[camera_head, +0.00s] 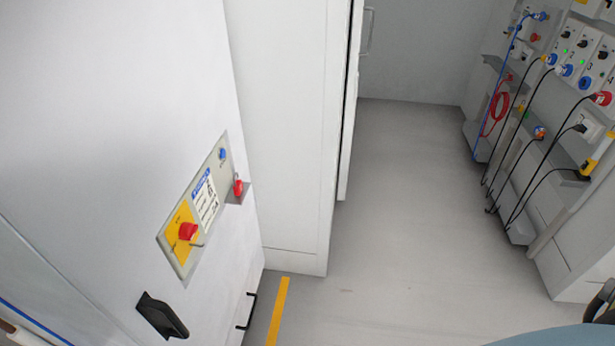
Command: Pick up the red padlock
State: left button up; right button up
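A small red padlock (238,187) sits at a small grey ledge on the right side of a control panel (222,185). The panel is on the face of the large white cabinet (110,110) at the left. A red rotary switch (188,231) on a yellow plate is lower left on the same panel, with a thin metal piece beside it. Neither of my grippers shows in the head view. Only a blue-grey and dark part at the bottom right corner, probably mine, is seen.
A black handle (162,316) sticks out from the cabinet below the panel. A yellow floor stripe (278,311) runs beside it. At the right, stations (566,60) carry several plugs and hanging black, blue and red cables. The grey floor (400,210) between is clear.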

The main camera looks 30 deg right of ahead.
aim_at(237, 187)
jog(key=z, duration=1.5)
jog(key=i, duration=1.4)
jog(key=u, duration=2.65)
